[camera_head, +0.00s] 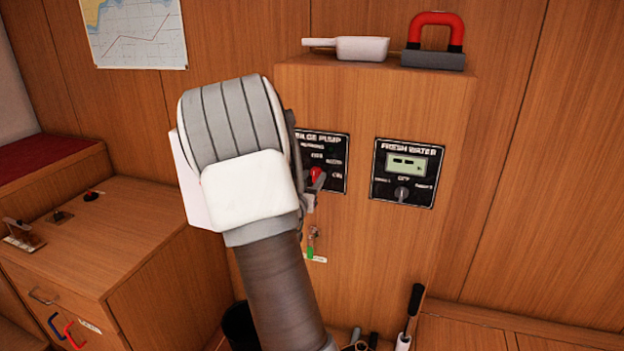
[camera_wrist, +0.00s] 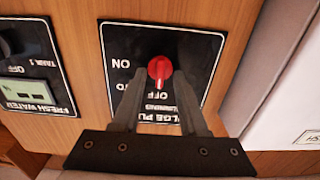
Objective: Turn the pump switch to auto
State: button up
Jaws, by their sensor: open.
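The pump switch is a red knob (camera_wrist: 160,69) on the black bilge pump panel (camera_wrist: 208,62), seen upside down in the wrist view. Its pale pointer mark appears to face the OFF label. ON and a partly covered label ending in "TO" are on the panel to the knob's left. My gripper (camera_wrist: 160,84) is open, with its fingers on either side of the knob; I cannot tell whether they touch it. In the head view the knob (camera_head: 316,174) shows just right of my arm, which hides the panel's left part (camera_head: 338,178) and most of my gripper.
The fresh water panel (camera_head: 404,173) is to the right on the same wooden cabinet. A white scoop (camera_head: 360,48) and a red-handled block (camera_head: 434,42) sit on top. A small green-tagged valve (camera_head: 311,246) is below the bilge panel. A desk (camera_head: 110,232) stands left.

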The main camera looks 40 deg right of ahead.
jog(key=shift+c, duration=0.3)
grip_shut()
